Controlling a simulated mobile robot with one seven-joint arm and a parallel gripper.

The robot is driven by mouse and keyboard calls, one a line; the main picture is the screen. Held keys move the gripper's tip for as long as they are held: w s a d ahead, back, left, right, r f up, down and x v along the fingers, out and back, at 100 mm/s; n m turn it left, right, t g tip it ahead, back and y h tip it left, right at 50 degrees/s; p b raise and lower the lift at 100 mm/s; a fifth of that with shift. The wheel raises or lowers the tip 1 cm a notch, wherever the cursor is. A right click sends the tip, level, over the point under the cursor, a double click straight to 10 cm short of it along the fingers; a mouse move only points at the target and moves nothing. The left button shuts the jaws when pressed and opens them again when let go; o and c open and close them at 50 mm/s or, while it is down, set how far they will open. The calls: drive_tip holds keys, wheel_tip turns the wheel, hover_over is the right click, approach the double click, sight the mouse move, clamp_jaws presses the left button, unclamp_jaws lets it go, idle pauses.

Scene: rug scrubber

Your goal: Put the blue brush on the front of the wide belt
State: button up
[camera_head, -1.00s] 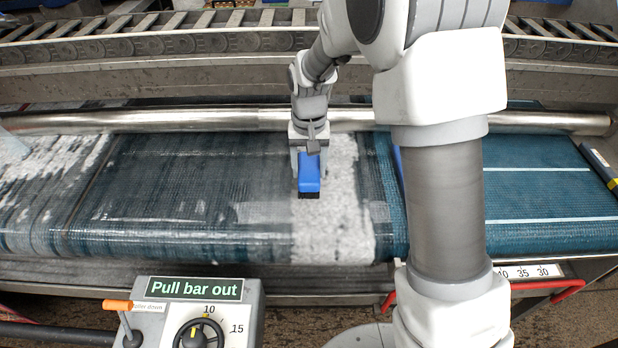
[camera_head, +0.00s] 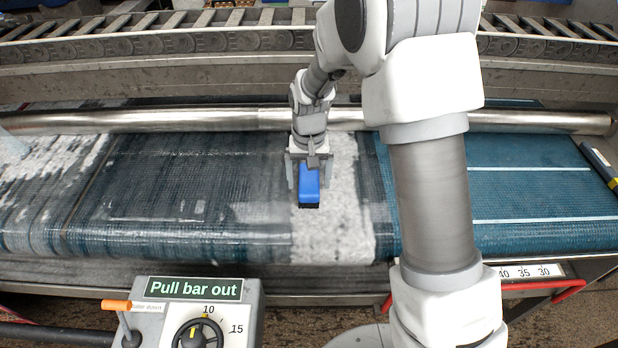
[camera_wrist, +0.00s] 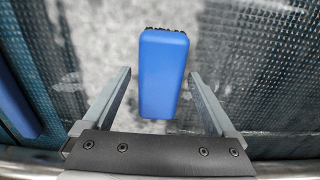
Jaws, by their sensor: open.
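The blue brush (camera_head: 309,184) lies on the foamy white strip of the wide belt (camera_head: 190,180), around the middle of its depth. Dark bristles show at its front end. My gripper (camera_head: 308,178) is open, low over the belt, behind the brush with a finger on each side. In the wrist view the blue brush (camera_wrist: 163,75) lies between the open fingers of my gripper (camera_wrist: 160,78), with a gap on both sides. Its near end is close to the gripper's palm; I cannot tell whether they touch. The belt's front edge curves down nearer the camera.
A steel roller (camera_head: 200,120) runs along the back of the belt. Another blue object (camera_wrist: 15,105) is at the left edge of the wrist view. A control box (camera_head: 190,310) with a dial and lever stands in front. The belt ahead of the brush is clear.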

sight(309, 178)
wheel_tip(309, 178, up, 13)
drive_tip(key=p, duration=0.1)
drive_tip(key=s+d+r+t, duration=0.3)
drive_tip(key=s+d+r, duration=0.4)
drive_tip(key=s+r, duration=0.3)
drive_tip(key=s+d+t, duration=0.1)
drive_tip(key=s+d, duration=0.1)
drive_tip(key=s, duration=0.4)
drive_tip(key=s+d+r+t, duration=0.1)
drive_tip(key=s+d, duration=0.2)
drive_tip(key=s, duration=0.4)
drive_tip(key=shift+r+t, duration=0.3)
drive_tip(key=shift+c, duration=0.2)
